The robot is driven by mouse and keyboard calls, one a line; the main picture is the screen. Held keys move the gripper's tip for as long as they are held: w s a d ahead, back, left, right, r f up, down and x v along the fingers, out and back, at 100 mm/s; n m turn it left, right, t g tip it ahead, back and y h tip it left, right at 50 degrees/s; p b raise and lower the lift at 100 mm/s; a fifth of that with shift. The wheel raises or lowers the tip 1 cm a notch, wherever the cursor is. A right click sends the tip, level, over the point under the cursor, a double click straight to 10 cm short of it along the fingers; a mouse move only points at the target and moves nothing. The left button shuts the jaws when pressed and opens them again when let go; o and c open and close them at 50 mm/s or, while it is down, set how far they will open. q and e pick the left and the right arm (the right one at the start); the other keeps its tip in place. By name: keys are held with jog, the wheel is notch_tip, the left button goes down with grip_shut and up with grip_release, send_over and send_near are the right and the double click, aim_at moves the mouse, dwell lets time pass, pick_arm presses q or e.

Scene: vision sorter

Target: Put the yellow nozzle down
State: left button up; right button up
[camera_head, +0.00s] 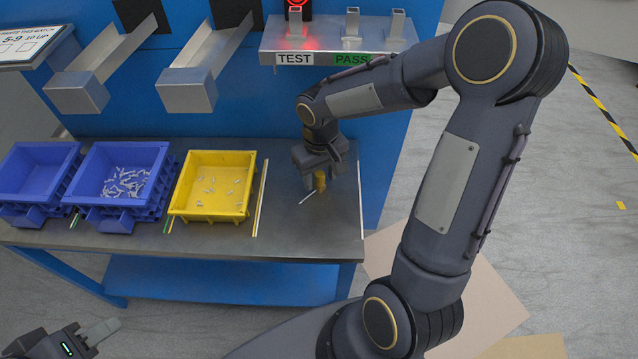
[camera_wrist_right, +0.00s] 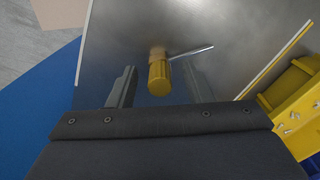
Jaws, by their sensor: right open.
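The yellow nozzle (camera_head: 320,181) is at the right part of the grey table, with a thin silver rod beside its lower end. In the right wrist view the nozzle (camera_wrist_right: 159,77) lies between my two open fingers, with a visible gap on each side. The rod (camera_wrist_right: 190,53) points to the right from it. My right gripper (camera_wrist_right: 158,67) is open around the nozzle; in the head view it (camera_head: 316,186) is low over the table. My left gripper (camera_head: 98,332) is at the bottom left, away from the table, its jaw opening unclear.
A yellow bin (camera_head: 212,158) with a few small parts stands left of the nozzle. Two blue bins (camera_head: 110,215) (camera_head: 30,215) stand further left, one holding several grey parts. A shelf with TEST and PASS labels (camera_head: 350,59) is behind. The table's right edge is close.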

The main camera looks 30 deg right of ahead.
jog(key=shift+f, duration=0.2)
grip_shut()
dwell(0.3)
